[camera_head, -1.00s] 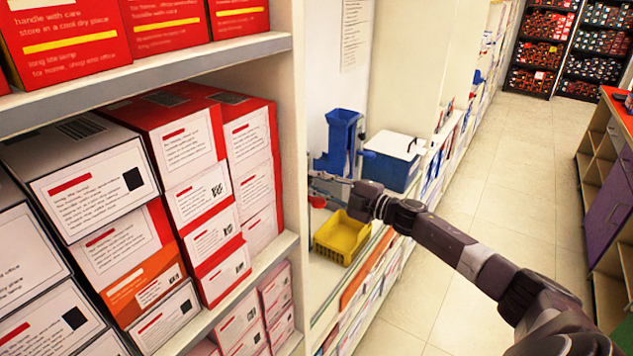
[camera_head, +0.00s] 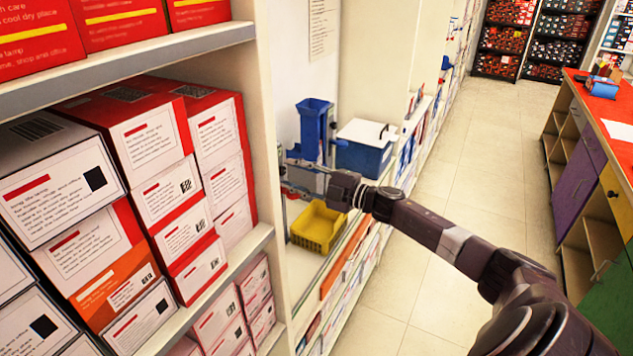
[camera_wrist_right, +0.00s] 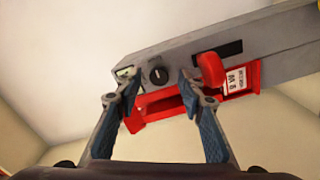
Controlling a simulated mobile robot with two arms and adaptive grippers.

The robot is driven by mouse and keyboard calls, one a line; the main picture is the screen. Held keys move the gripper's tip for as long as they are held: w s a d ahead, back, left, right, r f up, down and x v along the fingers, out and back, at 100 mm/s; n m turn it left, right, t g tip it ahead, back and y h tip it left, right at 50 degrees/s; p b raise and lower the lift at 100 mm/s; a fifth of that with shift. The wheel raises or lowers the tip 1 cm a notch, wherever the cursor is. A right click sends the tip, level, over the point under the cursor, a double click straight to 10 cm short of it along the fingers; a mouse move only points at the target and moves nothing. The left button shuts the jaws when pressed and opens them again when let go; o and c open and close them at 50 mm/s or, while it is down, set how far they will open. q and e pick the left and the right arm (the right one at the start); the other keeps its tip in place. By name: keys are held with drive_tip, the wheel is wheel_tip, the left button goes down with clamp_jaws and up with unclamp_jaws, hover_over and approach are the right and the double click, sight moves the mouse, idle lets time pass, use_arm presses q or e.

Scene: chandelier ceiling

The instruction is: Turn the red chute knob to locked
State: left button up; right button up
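In the right wrist view a grey device (camera_wrist_right: 272,48) carries a rounded red knob (camera_wrist_right: 211,68), a small black dial (camera_wrist_right: 157,74) and a red tray-like part (camera_wrist_right: 160,106). My right gripper (camera_wrist_right: 158,80) is open, its fingertips apart. The black dial shows between the fingertips; the red knob shows just right of the right fingertip. I cannot tell whether that finger touches it. In the head view my right gripper (camera_head: 297,170) reaches in at the shelf bay below the blue hopper (camera_head: 314,128). The knob cannot be made out there. My left gripper is out of view.
A yellow bin (camera_head: 318,228) sits below my right gripper. A blue box with a white lid (camera_head: 364,148) stands right of the hopper. A shelf upright (camera_head: 270,120) and stacked red and white boxes (camera_head: 150,145) are on the left. The aisle floor (camera_head: 470,190) is clear.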

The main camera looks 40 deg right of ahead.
drive_tip(key=v, duration=1.1)
idle(0.6)
